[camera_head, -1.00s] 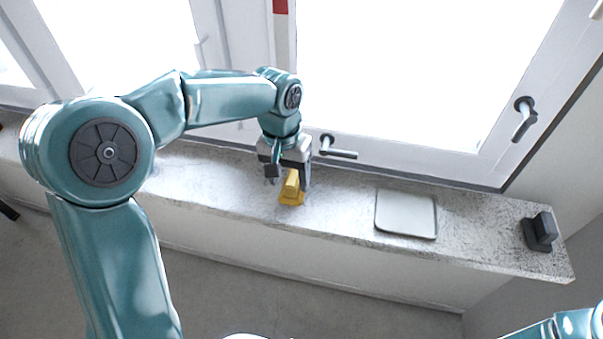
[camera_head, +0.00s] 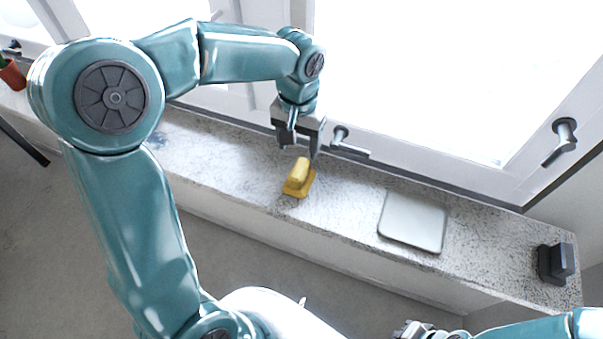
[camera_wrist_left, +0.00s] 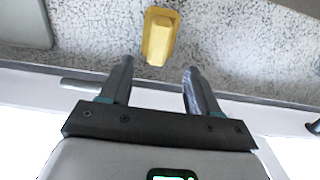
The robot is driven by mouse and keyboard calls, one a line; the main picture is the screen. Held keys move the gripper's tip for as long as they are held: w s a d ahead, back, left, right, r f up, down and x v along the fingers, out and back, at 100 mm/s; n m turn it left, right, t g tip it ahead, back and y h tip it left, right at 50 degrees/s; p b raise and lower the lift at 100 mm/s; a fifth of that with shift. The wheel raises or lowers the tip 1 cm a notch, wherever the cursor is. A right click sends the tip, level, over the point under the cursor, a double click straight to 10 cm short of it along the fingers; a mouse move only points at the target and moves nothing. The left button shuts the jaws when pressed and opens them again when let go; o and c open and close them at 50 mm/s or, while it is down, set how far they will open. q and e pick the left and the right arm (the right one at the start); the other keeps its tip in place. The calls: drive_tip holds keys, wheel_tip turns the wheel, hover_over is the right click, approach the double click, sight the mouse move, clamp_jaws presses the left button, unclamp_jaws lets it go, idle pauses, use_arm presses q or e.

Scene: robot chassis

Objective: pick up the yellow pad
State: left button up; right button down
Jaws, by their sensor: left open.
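The yellow pad (camera_head: 299,179), a block with a raised grip on a wider base, lies on the speckled stone sill (camera_head: 350,206). My left gripper (camera_head: 302,149) is open and empty, just behind the pad on the window side. In the left wrist view the pad (camera_wrist_left: 160,36) is beyond the tips of the open fingers (camera_wrist_left: 158,66), roughly centred between them, with nothing held. My right gripper (camera_head: 425,331) shows only in part at the bottom edge of the head view, and its jaws cannot be made out.
A pale flat tray (camera_head: 412,222) lies on the sill to the right of the pad. A dark block-like object (camera_head: 556,262) stands at the sill's right end. A window handle (camera_head: 348,144) juts out near my left gripper. The sill between pad and tray is bare.

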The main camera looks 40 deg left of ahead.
sight(299, 168)
use_arm(q)
wheel_tip(299, 168, down, 4)
drive_tip(key=shift+s+r, duration=0.1)
drive_tip(key=shift+r, duration=0.05)
drive_tip(key=shift+s+d+f, duration=0.1)
drive_tip(key=shift+f, duration=0.1)
wheel_tip(299, 168, down, 4)
drive_tip(key=shift+p, duration=0.7)
drive_tip(key=shift+f, duration=0.55)
drive_tip(key=c, duration=1.1)
drive_tip(key=shift+r, duration=0.1)
wheel_tip(299, 168, up, 20)
drive_tip(key=shift+b, duration=0.4)
